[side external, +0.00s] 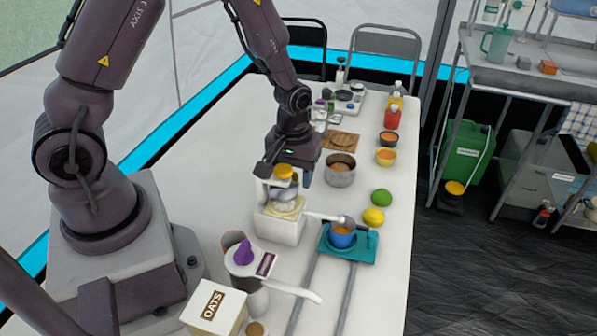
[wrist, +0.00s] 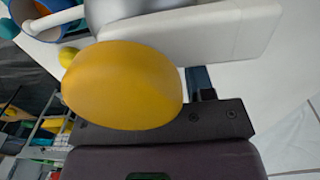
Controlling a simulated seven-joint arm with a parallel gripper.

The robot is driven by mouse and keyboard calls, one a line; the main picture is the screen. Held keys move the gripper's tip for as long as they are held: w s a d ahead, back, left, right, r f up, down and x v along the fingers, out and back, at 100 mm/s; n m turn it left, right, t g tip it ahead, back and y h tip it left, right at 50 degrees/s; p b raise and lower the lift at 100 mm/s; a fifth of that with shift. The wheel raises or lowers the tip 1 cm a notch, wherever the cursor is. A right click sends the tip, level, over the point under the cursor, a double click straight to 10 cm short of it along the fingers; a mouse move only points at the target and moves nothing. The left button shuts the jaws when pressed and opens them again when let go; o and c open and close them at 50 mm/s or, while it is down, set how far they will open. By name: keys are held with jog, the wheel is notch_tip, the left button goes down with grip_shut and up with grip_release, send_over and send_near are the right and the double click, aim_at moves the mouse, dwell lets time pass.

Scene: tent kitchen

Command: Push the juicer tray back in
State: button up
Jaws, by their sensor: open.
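The white juicer (side external: 280,226) stands mid-table with a grey dome and a yellow rounded top (side external: 283,171). The teal tray (side external: 364,253) sits right of it on two grey rails, out from the juicer body, with a blue cup (side external: 342,236) of orange liquid under the white spout. My gripper (side external: 285,177) is open, pointing down over the juicer, its fingers either side of the yellow top. In the wrist view the yellow top (wrist: 122,86) fills the middle, close to the jaws; contact cannot be told. The blue cup (wrist: 40,22) shows at the upper left; the tray is not clear there.
A purple-knobbed jug (side external: 245,257) and an oats box (side external: 214,308) stand in front. A lemon (side external: 373,217) and a lime (side external: 381,197) lie behind the tray. A metal pot (side external: 340,170) stands behind the juicer. Table right of the rails is clear.

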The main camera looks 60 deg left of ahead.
jog(key=shift+r, duration=3.4)
jog(key=shift+r, duration=0.15)
jog(key=s+d+r+m+t, duration=0.1)
jog(key=s+r+m, duration=0.3)
jog(key=r, duration=0.5)
jog(key=s+d+r+m+t, duration=0.2)
jog(key=s+r+m+t, duration=0.2)
jog(key=s+r, duration=0.5)
jog(key=shift+d+r+m+t, duration=0.3)
jog(key=shift+r+m, duration=0.2)
jog(key=shift+r, duration=0.2)
